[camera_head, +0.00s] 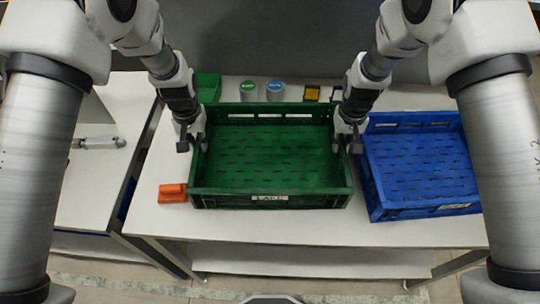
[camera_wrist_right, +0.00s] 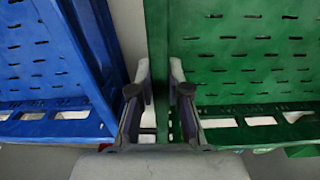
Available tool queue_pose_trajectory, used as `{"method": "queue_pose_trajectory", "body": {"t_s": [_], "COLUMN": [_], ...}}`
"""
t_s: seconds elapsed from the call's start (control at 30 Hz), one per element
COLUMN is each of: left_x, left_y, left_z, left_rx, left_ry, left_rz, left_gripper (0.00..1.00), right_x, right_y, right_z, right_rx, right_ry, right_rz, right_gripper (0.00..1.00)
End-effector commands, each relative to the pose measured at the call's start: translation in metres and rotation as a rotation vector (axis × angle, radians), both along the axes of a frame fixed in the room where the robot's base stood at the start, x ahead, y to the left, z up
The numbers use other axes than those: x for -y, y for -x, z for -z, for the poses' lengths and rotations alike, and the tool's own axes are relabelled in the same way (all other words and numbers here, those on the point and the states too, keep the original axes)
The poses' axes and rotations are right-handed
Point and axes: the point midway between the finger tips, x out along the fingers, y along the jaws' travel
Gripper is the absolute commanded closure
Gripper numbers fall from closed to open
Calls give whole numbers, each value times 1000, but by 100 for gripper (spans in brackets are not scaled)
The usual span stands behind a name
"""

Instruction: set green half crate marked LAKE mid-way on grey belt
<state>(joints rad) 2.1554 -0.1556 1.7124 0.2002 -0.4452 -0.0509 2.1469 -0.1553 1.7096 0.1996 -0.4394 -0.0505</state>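The green half crate (camera_head: 270,190) stands on the white table, with a white LAKE label on its near side. It looks empty. My left gripper (camera_head: 192,143) is at its left wall, with fingers apart on either side of the rim. My right gripper (camera_head: 346,145) is at its right wall. In the right wrist view, the fingers of the right gripper (camera_wrist_right: 160,85) stand apart with the green crate's wall (camera_wrist_right: 157,40) between them. A plain dark grey surface (camera_head: 290,40) spans the back; I cannot tell whether it is the belt.
A blue crate (camera_head: 418,210) stands close to the right of the green one. An orange item (camera_head: 172,193) lies at the left. Two cans (camera_head: 247,90) (camera_head: 275,90), a small green box (camera_head: 208,86) and a yellow-black item (camera_head: 311,93) stand behind. The white table (camera_head: 300,228) is bare in front.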

Motion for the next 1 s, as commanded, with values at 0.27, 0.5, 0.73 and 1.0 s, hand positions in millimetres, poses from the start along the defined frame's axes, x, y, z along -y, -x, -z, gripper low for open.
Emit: {"method": "queue_pose_trajectory", "body": {"t_s": [0.27, 0.5, 0.73, 1.0], "left_x": [0, 0, 0, 0], "left_y": [0, 0, 0, 0], "left_z": [0, -20, -49, -50], "left_rx": [1, 1, 1, 1], "left_ry": [0, 0, 0, 0], "left_rz": [0, 0, 0, 0], "left_gripper": [100, 100, 100, 100], "right_x": [0, 0, 0, 0], "right_y": [0, 0, 0, 0], "right_z": [0, -20, -49, -50], "right_rx": [1, 1, 0, 0], "right_ry": [0, 0, 0, 0], "right_rz": [0, 0, 0, 0], "right_gripper": [100, 100, 100, 100]}}
